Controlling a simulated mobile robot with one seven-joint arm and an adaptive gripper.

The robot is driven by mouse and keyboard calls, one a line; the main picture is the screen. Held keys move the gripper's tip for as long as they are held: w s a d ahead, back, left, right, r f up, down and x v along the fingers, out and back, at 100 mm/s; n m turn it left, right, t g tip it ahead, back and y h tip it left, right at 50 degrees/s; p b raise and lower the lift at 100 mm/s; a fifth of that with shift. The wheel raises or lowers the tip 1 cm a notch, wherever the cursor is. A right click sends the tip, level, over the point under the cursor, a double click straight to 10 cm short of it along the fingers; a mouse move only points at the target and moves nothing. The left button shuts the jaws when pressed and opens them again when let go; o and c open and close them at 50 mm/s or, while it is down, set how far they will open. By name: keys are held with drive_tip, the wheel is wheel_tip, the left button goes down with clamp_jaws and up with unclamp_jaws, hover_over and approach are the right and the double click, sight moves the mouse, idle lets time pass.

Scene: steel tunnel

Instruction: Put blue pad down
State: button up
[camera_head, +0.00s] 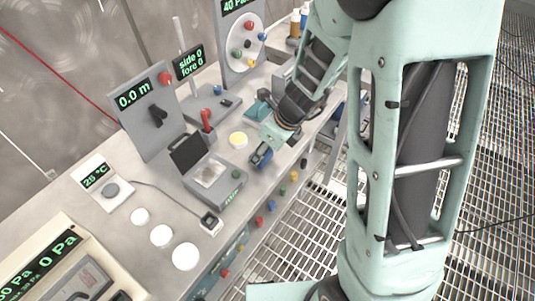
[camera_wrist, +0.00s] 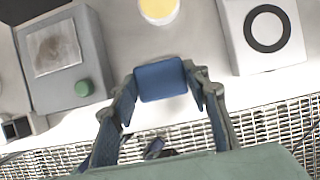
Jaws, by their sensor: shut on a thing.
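My gripper (camera_head: 262,155) is at the front edge of the bench, between the grey box with the open lid and my arm. In the wrist view my gripper (camera_wrist: 168,88) is shut on the blue pad (camera_wrist: 161,80), a rounded flat block held between the two fingertips. The blue pad shows small and partly hidden in the head view (camera_head: 260,156). Whether the pad touches the bench top (camera_wrist: 190,45) cannot be told. A pale yellow disc (camera_wrist: 158,10) lies just beyond the pad; it also shows in the head view (camera_head: 238,140).
The grey box (camera_head: 215,182) with a green knob stands left of my gripper. A white block with a black ring (camera_wrist: 266,31) is to the right in the wrist view. White discs (camera_head: 161,236) lie at the near left. Beyond the bench edge is floor grating (camera_head: 310,212).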

drive_tip(key=shift+f, duration=0.4)
drive_tip(key=shift+r, duration=0.1)
drive_tip(key=shift+f, duration=0.25)
drive_tip(key=o, duration=1.1)
drive_tip(key=shift+r, duration=0.2)
drive_tip(key=shift+r, duration=0.3)
drive_tip(key=p+v, duration=0.5)
drive_tip(key=v, duration=0.6)
drive_tip(key=shift+d+r, duration=0.15)
drive_tip(key=shift+r, duration=0.1)
